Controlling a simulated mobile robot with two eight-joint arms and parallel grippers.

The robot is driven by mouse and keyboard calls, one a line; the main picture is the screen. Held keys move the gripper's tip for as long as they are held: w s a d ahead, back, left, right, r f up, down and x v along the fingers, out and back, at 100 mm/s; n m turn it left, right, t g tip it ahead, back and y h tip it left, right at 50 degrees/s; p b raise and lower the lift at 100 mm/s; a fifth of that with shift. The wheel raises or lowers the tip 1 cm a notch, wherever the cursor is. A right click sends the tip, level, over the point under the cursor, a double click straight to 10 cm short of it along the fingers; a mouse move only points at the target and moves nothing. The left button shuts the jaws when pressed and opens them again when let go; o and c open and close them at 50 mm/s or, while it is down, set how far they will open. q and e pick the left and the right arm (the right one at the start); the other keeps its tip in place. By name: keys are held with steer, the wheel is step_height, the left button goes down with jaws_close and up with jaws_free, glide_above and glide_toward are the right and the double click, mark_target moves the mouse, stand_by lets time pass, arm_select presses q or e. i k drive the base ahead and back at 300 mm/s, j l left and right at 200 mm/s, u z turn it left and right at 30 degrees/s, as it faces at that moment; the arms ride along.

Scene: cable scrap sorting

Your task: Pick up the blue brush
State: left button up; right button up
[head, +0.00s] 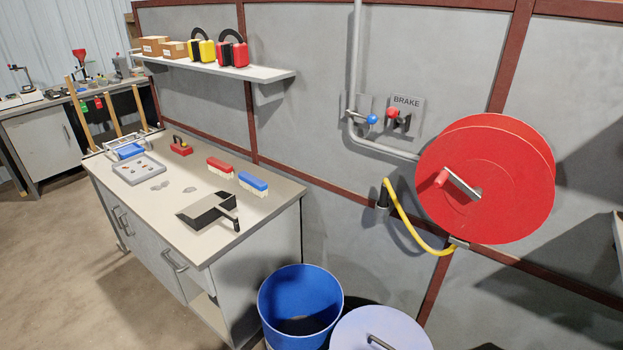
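The blue brush (253,182) lies on the workbench (156,211) near its right back edge, blue back up and pale bristles down. A similar red brush (220,166) lies just left of it, apart from it. A dark dustpan (207,209) with a handle lies in front of the blue brush. Neither of my grippers shows in the head view, so nothing is seen holding the brush.
A grey tray (139,170) and a red-based tool (181,147) stand further left on the bench. A shelf (272,75) hangs above. A blue bin (299,304) and a lidded bin (381,331) stand right of the bench. A red reel (478,190) is on the wall.

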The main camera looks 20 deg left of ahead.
mark_target(259, 188)
steer(key=i+j+z, duration=0.1)
steer(key=j+z, duration=1.05)
steer(key=j, duration=0.95)
steer(key=k+j, duration=0.1)
steer(key=j, duration=1.1)
